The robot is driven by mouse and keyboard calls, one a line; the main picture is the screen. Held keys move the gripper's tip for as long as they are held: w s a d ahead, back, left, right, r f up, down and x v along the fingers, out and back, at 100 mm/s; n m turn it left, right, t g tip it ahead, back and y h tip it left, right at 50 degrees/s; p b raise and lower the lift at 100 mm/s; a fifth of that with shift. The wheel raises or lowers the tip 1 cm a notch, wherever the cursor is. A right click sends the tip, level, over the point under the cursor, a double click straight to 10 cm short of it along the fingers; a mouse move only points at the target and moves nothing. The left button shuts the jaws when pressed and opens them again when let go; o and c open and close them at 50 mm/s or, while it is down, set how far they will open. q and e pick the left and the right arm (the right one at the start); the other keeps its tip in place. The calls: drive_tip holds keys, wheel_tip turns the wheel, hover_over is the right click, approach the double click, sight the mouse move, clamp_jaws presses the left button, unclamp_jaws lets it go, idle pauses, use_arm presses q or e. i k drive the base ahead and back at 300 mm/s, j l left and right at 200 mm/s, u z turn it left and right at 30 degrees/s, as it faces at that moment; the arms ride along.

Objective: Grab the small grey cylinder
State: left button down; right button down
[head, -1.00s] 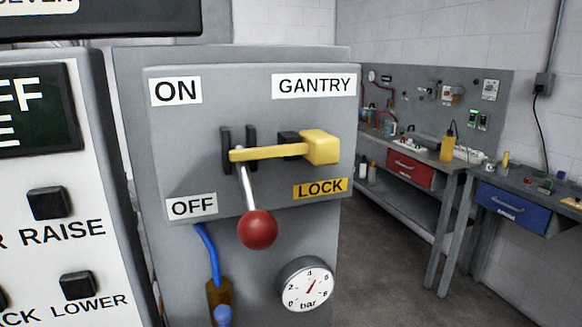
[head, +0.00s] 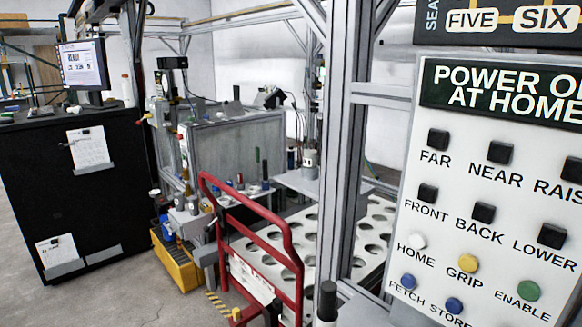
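A small grey cylinder-like part (head: 310,158) shows at the grey platform behind the red rail, below a dark vertical shaft. I cannot tell if it is a loose object or part of the machine. A dark upright cylinder (head: 327,301) with a paler lower part stands at the bottom centre, cut off by the frame edge. Neither of my grippers is in the head view.
A control panel (head: 492,190) with several buttons fills the right, reading "POWER O… AT HOME". A red rail (head: 250,215) stands before a white plate with round holes (head: 375,232). A black cabinet (head: 70,190) stands left. Grey floor (head: 130,285) is clear beside it.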

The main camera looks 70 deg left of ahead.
sight(310, 155)
drive_tip(key=k+l+u, duration=0.1)
drive_tip(key=u, duration=1.65)
